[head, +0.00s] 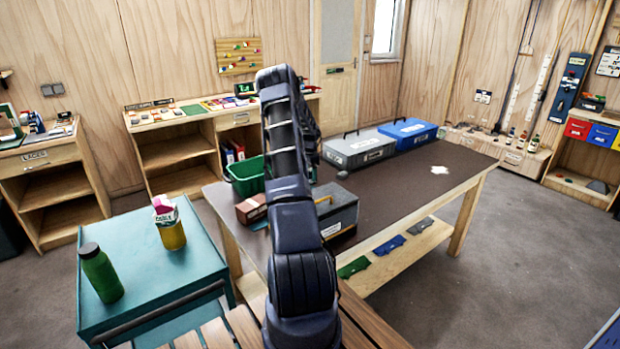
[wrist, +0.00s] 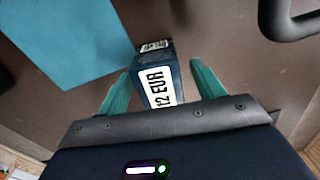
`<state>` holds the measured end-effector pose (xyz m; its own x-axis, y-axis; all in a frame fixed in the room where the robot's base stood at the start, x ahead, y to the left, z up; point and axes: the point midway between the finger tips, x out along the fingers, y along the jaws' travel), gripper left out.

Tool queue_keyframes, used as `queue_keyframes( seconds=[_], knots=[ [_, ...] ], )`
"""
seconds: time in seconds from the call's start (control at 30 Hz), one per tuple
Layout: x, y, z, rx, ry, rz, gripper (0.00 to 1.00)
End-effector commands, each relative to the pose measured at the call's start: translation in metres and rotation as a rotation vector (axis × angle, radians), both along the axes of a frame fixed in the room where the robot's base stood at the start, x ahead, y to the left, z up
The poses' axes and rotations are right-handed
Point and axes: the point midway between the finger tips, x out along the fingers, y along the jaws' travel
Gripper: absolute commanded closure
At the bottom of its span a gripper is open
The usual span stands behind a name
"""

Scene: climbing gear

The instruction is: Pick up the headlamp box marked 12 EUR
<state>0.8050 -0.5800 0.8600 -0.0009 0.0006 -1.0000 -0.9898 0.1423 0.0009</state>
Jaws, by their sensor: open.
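The dark blue headlamp box (wrist: 172,62) with a white label reading "12 EUR" stands in the middle of the wrist view. My gripper (wrist: 162,80) is open, with one green finger on each side of the box. A gap shows between the box and the right finger; the left finger is close to it, and I cannot tell whether they touch. In the head view my own arm hides the gripper and the box.
The box is over a brown tabletop (head: 400,177), beside a flat teal sheet (wrist: 65,45). A dark handle (wrist: 290,28) is near at upper right. A grey-black toolbox (head: 338,213), a reddish-brown box (head: 250,208) and a green bin (head: 243,178) stand around my arm.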

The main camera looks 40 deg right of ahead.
Motion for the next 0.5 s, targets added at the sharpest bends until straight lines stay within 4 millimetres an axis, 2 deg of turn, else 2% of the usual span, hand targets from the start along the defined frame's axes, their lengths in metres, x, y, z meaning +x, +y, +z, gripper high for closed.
queue_keyframes(
  seconds=[0.13, 0.37, 0.5],
  knots=[
    [0.0, 0.0001, -0.0146, 0.0, -0.001, 0.001, 0.33],
    [0.0001, 0.0002, -0.0157, 0.0, -0.001, 0.001, 0.35],
    [0.0001, 0.0002, -0.0156, 0.0, -0.001, 0.0, 0.62]
  ],
)
